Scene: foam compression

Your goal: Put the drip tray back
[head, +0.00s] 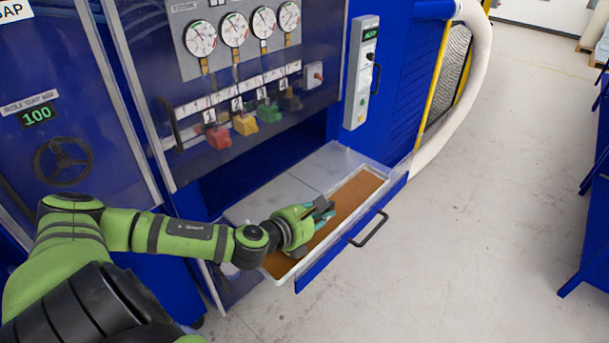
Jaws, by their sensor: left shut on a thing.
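The drip tray (355,200) is a long, shallow tray with a pale rim and a brown inside. It lies behind a blue front panel (345,243) with a black bar handle (369,229), out in front of the blue machine. My left gripper (324,209) reaches in from the left over the tray's middle. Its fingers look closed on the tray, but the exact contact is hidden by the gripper. My left wrist covers part of the tray's near left end. My right gripper is not in view.
A grey metal plate (283,192) lies between the tray and the dark machine opening. Above are coloured valves (245,124) and several gauges (234,29). A control box (362,72) is on the machine's right. The concrete floor (480,220) to the right is clear.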

